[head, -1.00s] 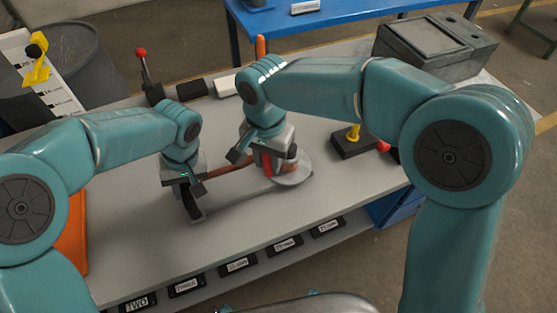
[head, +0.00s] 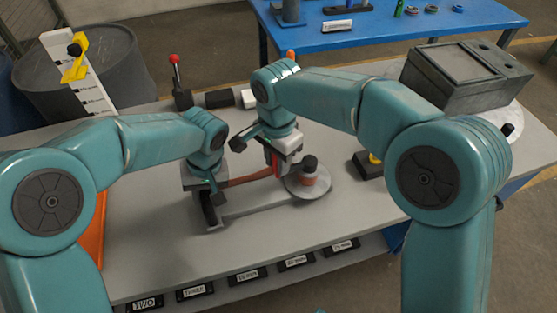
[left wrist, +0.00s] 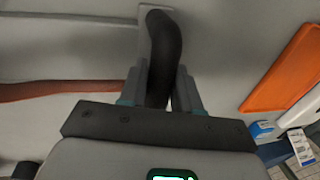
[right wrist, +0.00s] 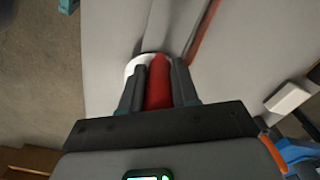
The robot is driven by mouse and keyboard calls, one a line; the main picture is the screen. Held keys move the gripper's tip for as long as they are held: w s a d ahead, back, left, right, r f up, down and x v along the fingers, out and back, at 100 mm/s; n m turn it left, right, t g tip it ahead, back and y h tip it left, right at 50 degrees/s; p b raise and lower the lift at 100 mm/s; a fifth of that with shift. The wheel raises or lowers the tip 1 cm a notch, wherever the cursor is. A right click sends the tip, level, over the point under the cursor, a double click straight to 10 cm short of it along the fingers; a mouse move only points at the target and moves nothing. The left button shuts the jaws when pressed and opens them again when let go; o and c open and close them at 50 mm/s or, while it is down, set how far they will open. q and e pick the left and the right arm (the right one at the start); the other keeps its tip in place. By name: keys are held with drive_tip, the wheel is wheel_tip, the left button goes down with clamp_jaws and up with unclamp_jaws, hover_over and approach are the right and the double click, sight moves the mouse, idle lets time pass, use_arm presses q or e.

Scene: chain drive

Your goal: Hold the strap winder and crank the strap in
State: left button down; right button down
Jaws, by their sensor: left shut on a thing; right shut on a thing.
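The strap winder lies on the grey bench, with a grey frame (head: 255,209), a round grey plate (head: 322,187) at its right end and a dark cap (head: 309,163) above a reddish coil (head: 308,179). My left gripper (head: 207,198) is shut on its black handle (left wrist: 163,50) at the left end. My right gripper (head: 276,160) is shut on a red grip (right wrist: 159,80) beside the coil, on its left side. An orange-brown strap (left wrist: 60,90) runs between the two ends and also shows in the right wrist view (right wrist: 205,30). The jaws hide parts of both grips.
A grey box-like machine (head: 467,72) stands at the back right. A red-knobbed lever (head: 175,75) stands at the back left. An orange panel (head: 92,235) lies at the left. Labelled bins (head: 247,275) line the front edge. The bench front is clear.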

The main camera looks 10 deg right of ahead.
drive_tip(key=shift+w, duration=0.1)
drive_tip(key=c, duration=0.8)
unclamp_jaws()
drive_tip(key=shift+c, duration=0.2)
drive_tip(key=shift+r, duration=0.1)
wheel_tip(320, 180, up, 12)
drive_tip(key=shift+f, duration=0.1)
drive_tip(key=shift+c, duration=0.4)
